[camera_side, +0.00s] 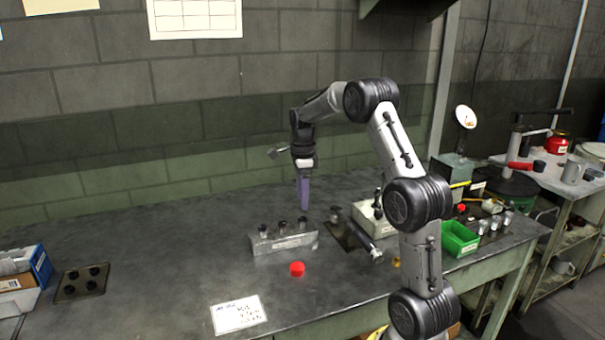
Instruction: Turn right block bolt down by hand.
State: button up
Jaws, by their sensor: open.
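A grey metal block (284,243) stands on the bench with a row of dark-headed bolts upright in its top. The right block bolt (302,223) is at the block's right end, and another bolt (283,228) stands in the middle. My gripper (304,207) points straight down with its long purple fingers just above the right bolt. The fingers look nearly in line from this side, so the gap between them is hard to see. I cannot tell whether the tips touch the bolt head.
A red cap (297,269) lies in front of the block. A white card (237,315) lies nearer the front edge. A dark plate (349,236), a pale box (374,220) and a green bin (460,240) stand to the right.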

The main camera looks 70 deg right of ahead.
aim_at(303, 218)
notch_tip(303, 218, up, 9)
jog(key=shift+f, duration=0.2)
dwell(0.3)
